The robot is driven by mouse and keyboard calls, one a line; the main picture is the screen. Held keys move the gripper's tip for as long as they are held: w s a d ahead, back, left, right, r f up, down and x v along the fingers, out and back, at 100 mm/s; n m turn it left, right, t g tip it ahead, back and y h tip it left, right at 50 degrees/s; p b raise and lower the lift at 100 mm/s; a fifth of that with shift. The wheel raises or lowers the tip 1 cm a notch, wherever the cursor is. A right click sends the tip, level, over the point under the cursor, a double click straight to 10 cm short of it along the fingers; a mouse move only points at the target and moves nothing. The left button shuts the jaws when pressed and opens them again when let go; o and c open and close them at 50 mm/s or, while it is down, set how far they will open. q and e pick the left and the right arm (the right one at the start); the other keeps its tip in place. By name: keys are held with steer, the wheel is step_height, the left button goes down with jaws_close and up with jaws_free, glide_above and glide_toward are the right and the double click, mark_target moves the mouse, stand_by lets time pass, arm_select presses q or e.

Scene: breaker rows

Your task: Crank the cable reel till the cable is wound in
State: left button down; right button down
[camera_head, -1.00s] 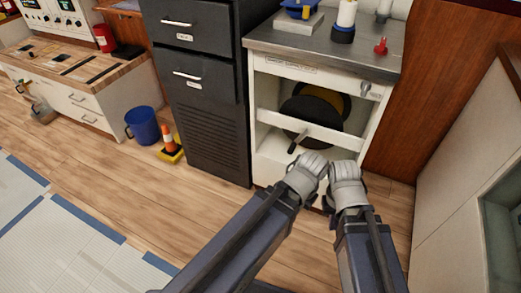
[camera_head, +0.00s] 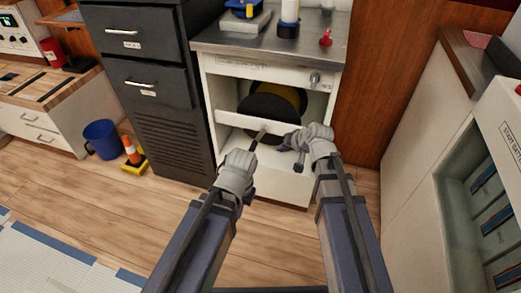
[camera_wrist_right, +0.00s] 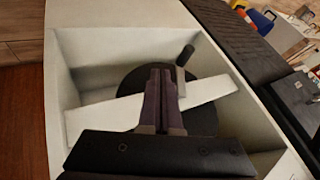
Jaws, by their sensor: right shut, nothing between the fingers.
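The cable reel sits inside an open white cabinet (camera_head: 208,95). Its dark disc (camera_head: 262,108) and yellow part (camera_head: 293,97) show behind a white crossbar (camera_head: 235,122). The dark crank handle (camera_head: 255,143) sticks out in front of the bar; it also shows in the right wrist view (camera_wrist_right: 185,55). My right gripper (camera_head: 285,148) is shut and empty, in front of the bar and to the right of the handle, apart from it. Its fingers (camera_wrist_right: 160,85) point at the reel in the wrist view. My left gripper (camera_head: 238,170) is below the handle; its fingers are hidden. No loose cable is distinguishable.
A metal worktop (camera_head: 270,45) tops the cabinet, with a red item (camera_head: 326,38) and a knob (camera_head: 315,79) below its edge. A dark drawer cabinet (camera_head: 150,90) stands left. A blue bucket (camera_head: 102,140) and an orange cone (camera_head: 131,151) stand on the floor.

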steer(key=w+a+f+b, duration=0.6)
steer(key=a+f+b, duration=0.1)
steer(key=shift+w, duration=0.25)
stand_by(0.3)
steer(key=shift+a+f, duration=0.1)
steer(key=shift+a, duration=0.1)
